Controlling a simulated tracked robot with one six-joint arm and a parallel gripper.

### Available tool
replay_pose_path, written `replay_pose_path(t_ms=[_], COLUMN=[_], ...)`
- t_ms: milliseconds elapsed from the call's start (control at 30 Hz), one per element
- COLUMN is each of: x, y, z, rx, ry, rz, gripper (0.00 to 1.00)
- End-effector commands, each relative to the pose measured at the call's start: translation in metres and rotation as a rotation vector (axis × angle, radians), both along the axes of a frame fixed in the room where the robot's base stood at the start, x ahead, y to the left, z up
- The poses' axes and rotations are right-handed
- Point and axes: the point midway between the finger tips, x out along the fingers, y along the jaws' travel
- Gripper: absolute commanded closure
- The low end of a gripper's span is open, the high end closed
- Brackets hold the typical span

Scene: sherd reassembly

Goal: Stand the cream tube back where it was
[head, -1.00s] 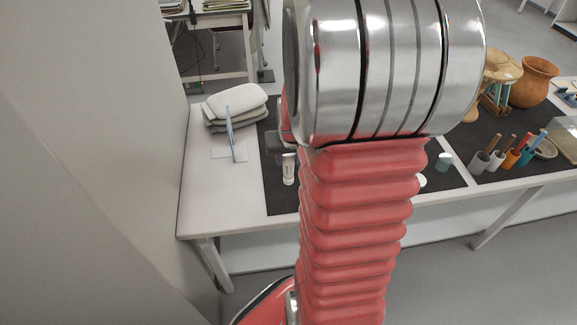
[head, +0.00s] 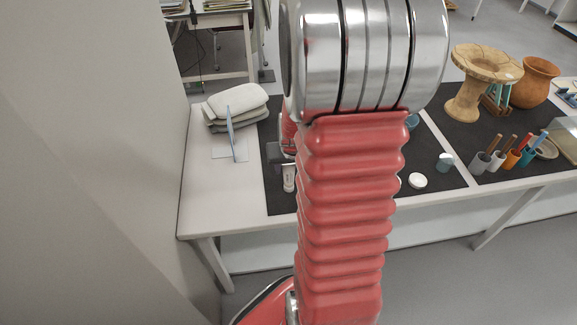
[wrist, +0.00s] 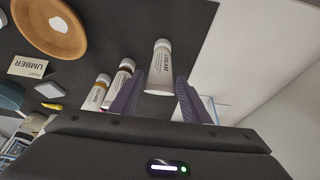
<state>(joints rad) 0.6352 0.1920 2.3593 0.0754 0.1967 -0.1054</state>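The cream tube (wrist: 160,70) is white with a grey label reading CREAM, between the two purple fingers of my gripper (wrist: 160,82) in the wrist view. In the head view the tube (head: 289,182) shows below my grey gripper (head: 280,155), roughly upright, near the left edge of the dark mat. I cannot tell whether its lower end touches the mat. Two more labelled tubes, one with a red band (wrist: 121,78) and one with an orange band (wrist: 98,92), are left of the fingers in the wrist view.
A paint card reading UMBER (wrist: 30,67) and a round wooden dish (wrist: 48,27) lie farther left. Folded grey pads (head: 235,105) and a thin upright blue pane (head: 229,135) stand left of the mat. My arm hides the mat's middle in the head view.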

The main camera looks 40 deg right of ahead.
Motion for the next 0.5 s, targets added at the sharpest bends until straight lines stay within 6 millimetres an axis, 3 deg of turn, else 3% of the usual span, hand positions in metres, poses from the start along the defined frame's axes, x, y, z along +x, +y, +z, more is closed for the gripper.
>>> replay_pose_path(t_ms=[133,500], x=[-0.0001,-0.0005], y=[-0.0001,-0.0002], z=[0.0001,0.0041], rx=[0.0,-0.001], ry=[0.0,-0.001], rz=[0.0,0.0], gripper=[0.48,0.48])
